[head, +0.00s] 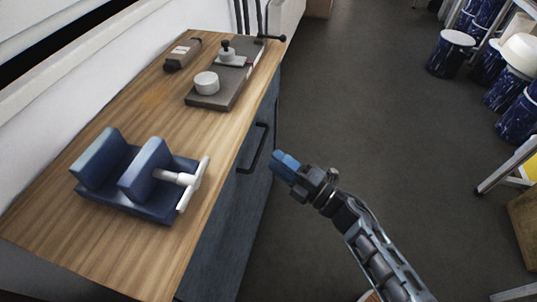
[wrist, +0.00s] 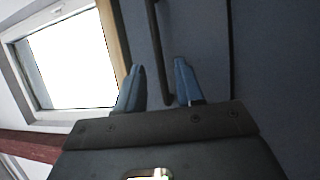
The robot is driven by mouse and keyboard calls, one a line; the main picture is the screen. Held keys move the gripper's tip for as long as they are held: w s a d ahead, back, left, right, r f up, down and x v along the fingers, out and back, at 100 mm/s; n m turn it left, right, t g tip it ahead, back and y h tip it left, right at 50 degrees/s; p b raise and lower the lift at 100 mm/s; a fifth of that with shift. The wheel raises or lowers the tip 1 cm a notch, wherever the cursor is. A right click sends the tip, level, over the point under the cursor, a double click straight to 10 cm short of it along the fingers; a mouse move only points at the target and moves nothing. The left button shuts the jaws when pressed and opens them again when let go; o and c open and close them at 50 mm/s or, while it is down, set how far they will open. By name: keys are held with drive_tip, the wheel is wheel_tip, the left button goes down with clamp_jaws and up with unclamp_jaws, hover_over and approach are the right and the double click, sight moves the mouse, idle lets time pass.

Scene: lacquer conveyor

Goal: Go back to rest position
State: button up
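My gripper (head: 284,163) has blue fingers and is in the air just right of the wooden-topped workbench (head: 130,255), in front of its dark blue front. In the wrist view its two fingers (wrist: 158,88) stand apart with nothing held between them. A black bar handle (head: 256,150) on the bench front is just left of my gripper in the head view. The handle also shows behind the finger gap in the wrist view (wrist: 156,45). I cannot tell the exact distance between fingers and handle.
A blue vise (head: 133,208) with a white handle sits on the bench. Blue drums (head: 447,58) and metal-framed racks stand at the right. The grey floor between is open.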

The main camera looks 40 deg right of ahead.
drive_tip(key=shift+v, duration=1)
drive_tip(key=shift+s, duration=0.1)
drive_tip(key=s+a+r+m+g+h, duration=0.1)
drive_tip(key=s+r+m, duration=0.4)
drive_tip(key=s, duration=0.5)
drive_tip(key=s+a+r+m+g+h+p, duration=0.1)
drive_tip(key=s+a+r+m+g+h, duration=0.1)
drive_tip(key=s+a+r+m, duration=0.2)
drive_tip(key=s+a+r+m+g+h+p, duration=0.1)
drive_tip(key=s+r+m, duration=0.7)
drive_tip(key=s, duration=0.9)
drive_tip(key=a+m+h, duration=0.1)
drive_tip(key=m, duration=0.2)
drive_tip(key=shift+a+r+g, duration=0.2)
drive_tip(key=shift+a+g, duration=0.1)
drive_tip(key=shift+o, duration=0.4)
